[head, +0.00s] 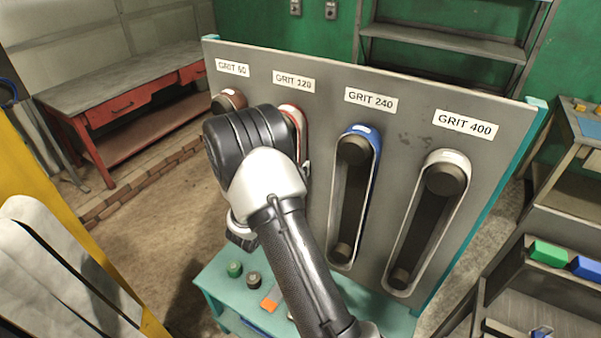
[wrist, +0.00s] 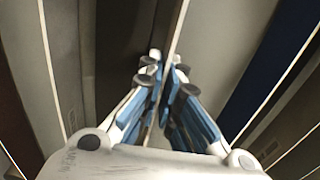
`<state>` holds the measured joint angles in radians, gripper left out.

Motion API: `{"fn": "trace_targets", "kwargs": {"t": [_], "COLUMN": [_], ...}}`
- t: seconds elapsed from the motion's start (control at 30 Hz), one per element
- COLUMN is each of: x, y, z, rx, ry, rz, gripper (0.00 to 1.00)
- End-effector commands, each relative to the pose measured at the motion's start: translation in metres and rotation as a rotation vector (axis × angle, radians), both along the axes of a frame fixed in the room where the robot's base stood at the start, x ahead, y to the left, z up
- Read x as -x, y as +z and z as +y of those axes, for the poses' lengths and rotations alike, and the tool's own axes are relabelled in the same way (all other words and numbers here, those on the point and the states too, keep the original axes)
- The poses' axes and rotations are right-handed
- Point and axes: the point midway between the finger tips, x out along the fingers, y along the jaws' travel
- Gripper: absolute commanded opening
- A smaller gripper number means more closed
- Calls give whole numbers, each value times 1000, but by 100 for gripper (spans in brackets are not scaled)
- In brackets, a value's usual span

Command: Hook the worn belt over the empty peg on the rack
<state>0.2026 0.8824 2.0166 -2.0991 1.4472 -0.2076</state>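The rack is a grey upright panel (head: 410,110) with pegs under grit labels. A blue belt (head: 375,150) hangs under GRIT 240 and a pale grey one (head: 407,235) under GRIT 400. A reddish belt (head: 298,122) shows partly under GRIT 120. A brown round peg (head: 229,100) shows under GRIT 60; my arm hides the area below. In the wrist view my gripper (wrist: 165,76) has its blue fingers close together, with a thin strip (wrist: 174,35), seen edge-on, between the tips. It looks like the worn belt. My arm hides the gripper in the head view.
A teal base (head: 215,278) in front of the rack carries dark round knobs and an orange piece. A red workbench (head: 130,90) stands at the back left. A yellow post (head: 50,190) is close at left. Shelving with coloured boxes (head: 550,253) is close at right.

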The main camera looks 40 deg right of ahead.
Motion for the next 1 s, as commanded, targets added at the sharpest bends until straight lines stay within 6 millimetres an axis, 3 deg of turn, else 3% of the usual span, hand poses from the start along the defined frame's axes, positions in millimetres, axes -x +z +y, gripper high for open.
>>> {"fn": "trace_targets", "kwargs": {"t": [0.17, 0.2, 0.53, 0.77, 1.0], "x": [0, 0, 0, 0, 0], "y": [0, 0, 0, 0, 0], "z": [0, 0, 0, 0, 0], "rx": [0, 0, -1, -1, -1], "ry": [0, 0, 0, 0, 0], "rz": [0, 0, 1, 1, 1], "gripper": [0, 6, 28, 28, 42]}}
